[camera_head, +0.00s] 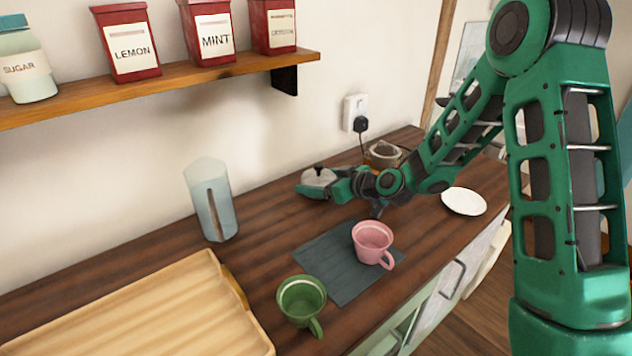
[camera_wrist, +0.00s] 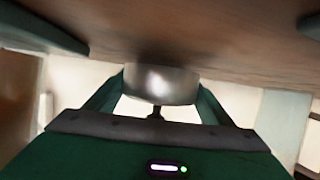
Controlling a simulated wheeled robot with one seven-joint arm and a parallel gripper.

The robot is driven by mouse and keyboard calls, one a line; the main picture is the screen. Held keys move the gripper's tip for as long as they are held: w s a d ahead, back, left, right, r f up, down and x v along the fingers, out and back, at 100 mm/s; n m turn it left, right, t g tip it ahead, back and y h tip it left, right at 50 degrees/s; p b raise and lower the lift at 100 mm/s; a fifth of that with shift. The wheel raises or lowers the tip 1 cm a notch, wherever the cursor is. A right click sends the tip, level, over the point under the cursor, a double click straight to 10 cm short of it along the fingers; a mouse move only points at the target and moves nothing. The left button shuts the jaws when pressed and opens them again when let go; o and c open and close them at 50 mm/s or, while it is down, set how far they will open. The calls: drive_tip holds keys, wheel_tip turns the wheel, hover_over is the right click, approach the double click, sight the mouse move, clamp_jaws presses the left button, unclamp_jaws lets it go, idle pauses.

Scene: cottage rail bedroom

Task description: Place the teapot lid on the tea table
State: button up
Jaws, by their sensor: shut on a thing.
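The teapot lid (camera_head: 319,174) is a silver dome with a black knob, low over the dark wooden tea table (camera_head: 280,232). My gripper (camera_head: 318,186) is shut on its sides. In the wrist view, which shows the scene upside down, the lid (camera_wrist: 160,84) sits between both fingers of my gripper (camera_wrist: 160,92), with its knob towards my palm. The tabletop (camera_wrist: 215,40) is close to the lid's underside and a dark shadow lies there. I cannot tell whether they touch. An open-topped pot (camera_head: 385,153) stands behind my wrist, partly hidden by my arm.
A pale blue holder (camera_head: 211,200) stands left of the lid. A grey mat (camera_head: 343,272) bears a pink cup (camera_head: 372,243); a green cup (camera_head: 301,300) is nearby. A wooden tray (camera_head: 150,310) lies front left, a white plate (camera_head: 464,201) right. Bare table surrounds the lid.

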drive_tip(key=shift+f, duration=0.3)
drive_tip(key=o, duration=0.7)
drive_tip(key=shift+o, duration=0.2)
drive_tip(key=shift+r, duration=0.5)
drive_tip(key=v, duration=1.2)
drive_tip(key=shift+r, duration=0.15)
drive_tip(key=shift+w, duration=0.1)
